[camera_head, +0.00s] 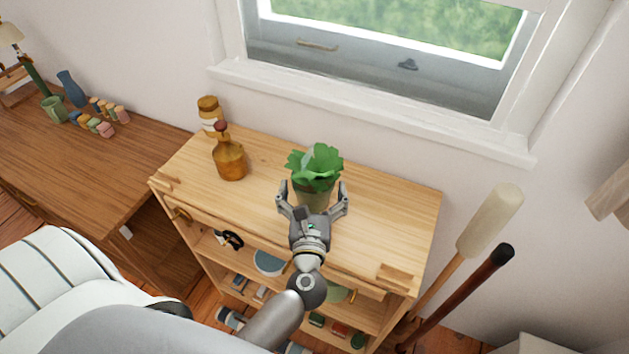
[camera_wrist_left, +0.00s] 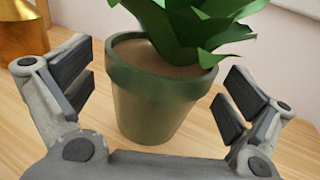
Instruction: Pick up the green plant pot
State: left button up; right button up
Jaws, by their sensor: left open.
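The green plant pot (camera_head: 313,197) with a leafy green plant (camera_head: 316,162) stands upright on the wooden shelf unit's top. In the left wrist view the pot (camera_wrist_left: 150,101) is in the middle, with brown soil inside its rim. My left gripper (camera_head: 313,193) is open, with one finger on each side of the pot. In the left wrist view a gap shows between each finger pad and the pot, so the gripper (camera_wrist_left: 152,98) is around or just short of it, not closed on it. My right gripper is not in view.
Brown bottles (camera_head: 229,159) stand left of the pot on the shelf top (camera_head: 390,215). The window sill (camera_head: 370,118) and wall are behind. A mallet-like tool (camera_head: 490,220) and a dark-tipped pole (camera_head: 470,285) lean at the right. A desk (camera_head: 60,165) is at the left.

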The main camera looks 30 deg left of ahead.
pick_arm(q)
jog(key=shift+x, duration=1.1)
jog(key=shift+w, duration=0.15)
jog(key=c, duration=1.3)
jog(key=shift+r, duration=0.1)
jog(key=shift+c, duration=0.7)
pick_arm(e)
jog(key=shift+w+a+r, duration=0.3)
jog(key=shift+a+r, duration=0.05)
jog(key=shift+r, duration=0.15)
pick_arm(q)
jog(key=shift+r, duration=0.1)
